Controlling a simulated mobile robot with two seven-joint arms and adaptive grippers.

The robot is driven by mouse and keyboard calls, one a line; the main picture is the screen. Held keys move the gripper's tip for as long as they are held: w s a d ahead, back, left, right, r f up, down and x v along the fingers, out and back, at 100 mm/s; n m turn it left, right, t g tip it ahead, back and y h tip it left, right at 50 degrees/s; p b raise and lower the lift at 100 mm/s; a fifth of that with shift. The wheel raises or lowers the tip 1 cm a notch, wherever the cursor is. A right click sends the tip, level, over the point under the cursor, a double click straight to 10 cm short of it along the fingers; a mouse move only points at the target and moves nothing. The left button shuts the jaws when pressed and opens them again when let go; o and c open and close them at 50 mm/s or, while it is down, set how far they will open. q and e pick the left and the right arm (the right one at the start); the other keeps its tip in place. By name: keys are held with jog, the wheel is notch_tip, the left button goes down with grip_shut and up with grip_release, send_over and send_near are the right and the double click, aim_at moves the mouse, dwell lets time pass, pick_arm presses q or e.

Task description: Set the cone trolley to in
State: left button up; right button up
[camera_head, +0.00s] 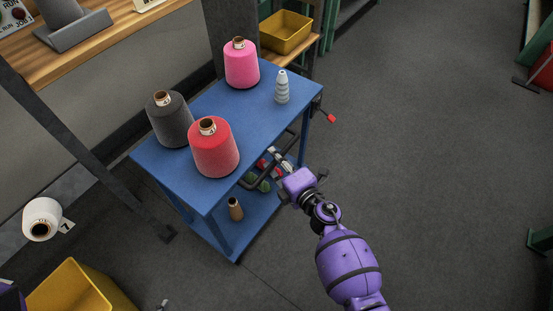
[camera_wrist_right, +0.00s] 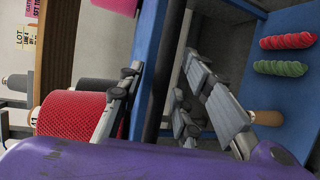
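The cone trolley (camera_head: 185,162) is a blue two-shelf cart beside the wooden bench in the head view. Pink (camera_head: 242,64), dark grey (camera_head: 168,120) and red (camera_head: 213,150) yarn cones and a small pale stacked piece (camera_head: 282,88) stand on its top. My right gripper (camera_head: 285,176) is at the trolley's near right side, by its dark handle bar (camera_head: 258,183). In the right wrist view its fingers (camera_wrist_right: 168,100) are apart, with a dark bar (camera_wrist_right: 157,80) between them; contact is unclear. Of my left gripper, at most a small grey tip shows at the bottom edge.
The lower shelf (camera_head: 245,213) holds a brown tube (camera_head: 235,209) and red and green yarn skeins (camera_wrist_right: 280,68). A red-tipped lever (camera_head: 328,117) sticks out at the trolley's right end. A yellow bin (camera_head: 75,290) stands lower left.

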pick_arm(q)
jog(key=shift+f, duration=0.1)
pick_arm(e)
grip_shut()
dwell(0.3)
